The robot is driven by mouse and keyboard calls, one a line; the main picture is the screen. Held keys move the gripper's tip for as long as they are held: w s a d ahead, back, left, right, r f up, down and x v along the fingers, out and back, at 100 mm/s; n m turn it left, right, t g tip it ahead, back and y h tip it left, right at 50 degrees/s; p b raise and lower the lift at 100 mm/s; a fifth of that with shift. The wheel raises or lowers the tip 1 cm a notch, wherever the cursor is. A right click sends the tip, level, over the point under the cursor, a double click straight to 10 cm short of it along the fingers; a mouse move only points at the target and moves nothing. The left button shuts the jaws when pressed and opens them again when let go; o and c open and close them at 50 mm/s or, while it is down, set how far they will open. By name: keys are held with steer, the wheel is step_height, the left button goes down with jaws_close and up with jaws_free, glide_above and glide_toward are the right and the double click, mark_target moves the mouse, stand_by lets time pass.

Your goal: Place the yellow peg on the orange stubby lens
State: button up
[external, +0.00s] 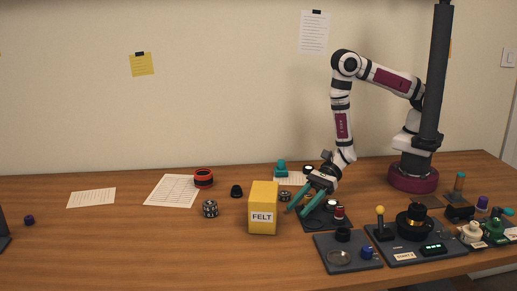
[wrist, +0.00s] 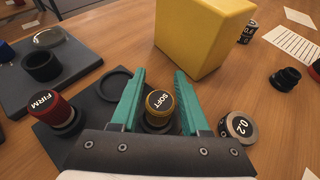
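The yellow peg (wrist: 159,103), with a black top marked SOFT, stands upright in a dark holder in the wrist view. My gripper (wrist: 159,74) has its two teal fingers on either side of the peg, with gaps visible, so it is open. In the external view my gripper (external: 299,211) is low over the dark base behind the yellow FELT box, and I cannot make out the peg there. The orange stubby lens (external: 203,178), a short orange-red and black cylinder, stands on the table left of the box. Only a sliver of a reddish thing shows at the wrist view's right edge.
The yellow FELT box (external: 263,209) stands close to my fingers. A red FIRM peg (wrist: 48,108) sits beside the yellow peg. A ringed lens marked 0.2 (wrist: 237,128) is right of my fingers. Panels with knobs (external: 412,240) crowd the right; the table's left is mostly clear.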

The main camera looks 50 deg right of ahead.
jaws_close()
steer(key=shift+r, duration=0.1)
steer(key=shift+r, duration=0.25)
step_height(320, 180, up, 4)
steer(key=shift+w+d+f, duration=0.1)
steer(key=shift+w+d, duration=0.05)
steer(key=w+d+r, duration=0.6)
steer(key=w+d, duration=0.1)
steer(key=d, duration=0.2)
step_height(320, 180, up, 3)
steer(key=m+t+h, duration=0.2)
steer(key=m+t, duration=0.3)
glide_above(203, 177)
steer(key=w, duration=0.4)
steer(key=f, duration=0.9)
steer(key=shift+s+a, duration=0.15)
steer(key=shift+a, duration=0.15)
